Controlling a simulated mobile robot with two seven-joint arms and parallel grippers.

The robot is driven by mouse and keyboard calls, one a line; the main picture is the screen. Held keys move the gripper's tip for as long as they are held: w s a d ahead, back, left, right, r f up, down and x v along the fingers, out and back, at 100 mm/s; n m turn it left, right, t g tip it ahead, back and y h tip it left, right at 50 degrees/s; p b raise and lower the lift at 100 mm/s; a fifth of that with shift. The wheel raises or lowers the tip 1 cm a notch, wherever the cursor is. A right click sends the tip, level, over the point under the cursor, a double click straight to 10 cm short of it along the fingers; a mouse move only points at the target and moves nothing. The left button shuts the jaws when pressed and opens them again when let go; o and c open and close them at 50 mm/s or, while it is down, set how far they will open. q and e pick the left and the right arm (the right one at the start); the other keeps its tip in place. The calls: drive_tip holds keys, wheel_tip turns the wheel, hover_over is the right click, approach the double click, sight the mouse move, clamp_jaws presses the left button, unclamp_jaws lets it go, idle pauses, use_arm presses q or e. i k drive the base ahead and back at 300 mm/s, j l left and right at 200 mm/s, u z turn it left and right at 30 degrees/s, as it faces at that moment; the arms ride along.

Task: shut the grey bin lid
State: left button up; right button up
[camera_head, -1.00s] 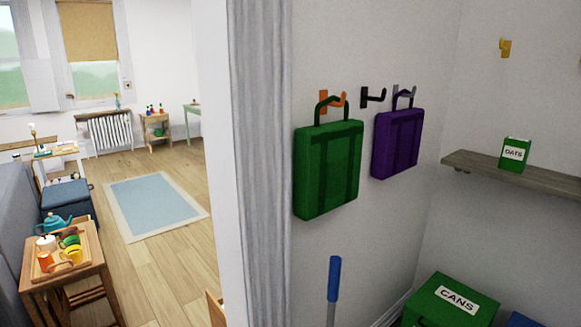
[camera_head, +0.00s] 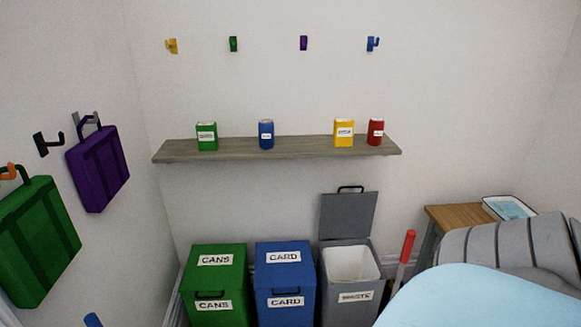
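The grey bin (camera_head: 349,291), labelled WASTE, stands on the floor at the right end of a row of bins. Its grey lid (camera_head: 348,214) is open and stands upright at the back, with a black handle (camera_head: 350,188) at its top edge. The pale inside of the bin shows and looks empty as far as I can see.
A closed blue CARD bin (camera_head: 285,283) and green CANS bin (camera_head: 214,284) stand left of it. A red-topped pole (camera_head: 407,247) stands close on its right, beside a wooden table (camera_head: 450,219). A shelf (camera_head: 300,147) with several containers hangs above. A large light-blue shape (camera_head: 480,298) fills the lower right.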

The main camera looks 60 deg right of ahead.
sight(343, 215)
drive_tip(key=l+z, duration=0.2)
drive_tip(key=z, duration=2)
drive_tip(key=i+l+z, duration=0.2)
drive_tip(key=i, duration=0.25)
drive_tip(key=i+l+z, duration=0.15)
drive_tip(key=i+l, duration=0.2)
drive_tip(key=i+l+z, duration=0.2)
drive_tip(key=i, duration=0.35)
